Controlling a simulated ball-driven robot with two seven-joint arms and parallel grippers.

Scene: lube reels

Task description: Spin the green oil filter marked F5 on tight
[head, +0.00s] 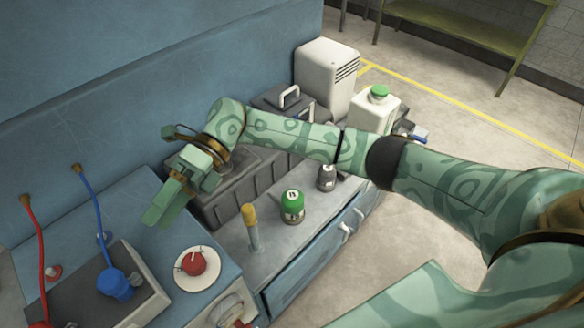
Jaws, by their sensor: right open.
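A small green canister with a pale label band (292,206) stands upright on the grey counter; it looks like the green filter, but its marking is too small to read. My right arm reaches across from the right, above the counter. My right gripper (166,212) is open and empty, pointing down and left over the blue bench top, left of the green canister and well apart from it. Its fingers hide part of the bench behind them. My left gripper is not in view.
A grey canister (326,177) and a yellow-topped stick tool (252,228) stand near the green canister. A red knob on a white disc (193,264) and a grey box with a blue fitting (116,284) are at lower left. A green-capped white jug (375,108) stands behind my arm.

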